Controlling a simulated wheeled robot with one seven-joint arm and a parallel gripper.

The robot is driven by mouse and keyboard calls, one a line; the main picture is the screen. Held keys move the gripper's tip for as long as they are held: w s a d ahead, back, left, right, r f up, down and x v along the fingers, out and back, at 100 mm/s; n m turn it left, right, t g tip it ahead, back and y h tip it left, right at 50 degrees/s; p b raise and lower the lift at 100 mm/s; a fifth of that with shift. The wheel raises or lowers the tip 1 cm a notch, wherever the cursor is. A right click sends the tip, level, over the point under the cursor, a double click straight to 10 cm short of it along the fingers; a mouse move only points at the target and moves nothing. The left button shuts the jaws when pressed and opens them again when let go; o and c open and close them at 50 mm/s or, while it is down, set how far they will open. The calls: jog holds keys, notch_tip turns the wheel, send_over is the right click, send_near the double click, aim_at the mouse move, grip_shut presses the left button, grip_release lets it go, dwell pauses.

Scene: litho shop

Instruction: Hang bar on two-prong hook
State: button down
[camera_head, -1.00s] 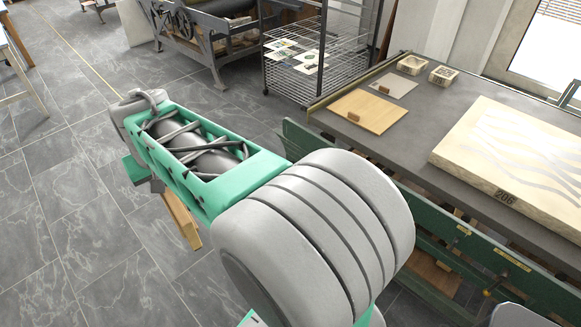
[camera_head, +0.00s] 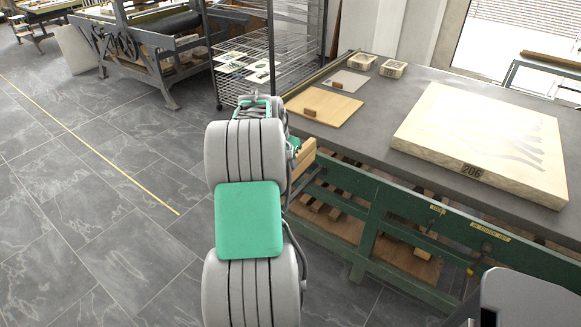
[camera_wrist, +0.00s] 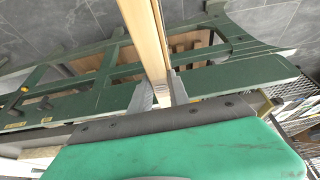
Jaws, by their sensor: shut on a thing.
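A pale wooden bar (camera_wrist: 148,40) runs from the top of the wrist view down to my gripper (camera_wrist: 161,90). My gripper is shut on the bar, with one grey finger on each side of it. In the head view, part of the bar (camera_head: 303,158) shows to the right of my arm, close to the near left end of the press table. My arm hides the gripper in that view. I cannot make out a two-prong hook in either view.
The green-framed table (camera_head: 372,215) with a grey top runs along the right. It carries a stone slab (camera_head: 485,140), a thin wooden board (camera_head: 335,108) and two small boxes. A wire rack (camera_head: 240,85) stands beyond my arm.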

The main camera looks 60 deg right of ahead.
aim_at(290, 180)
jog(key=shift+s+d+f, duration=0.25)
jog(key=shift+s, duration=0.05)
jog(key=shift+f+b, duration=2.6)
jog(key=shift+f, duration=1.35)
jog(key=c, duration=1.2)
grip_release()
jog(key=shift+o, duration=0.2)
jog(key=shift+a, duration=0.15)
jog(key=v, duration=0.7)
jog(key=shift+w+a+r+p, duration=0.1)
jog(key=shift+r+p, duration=0.2)
jog(key=shift+r, duration=0.05)
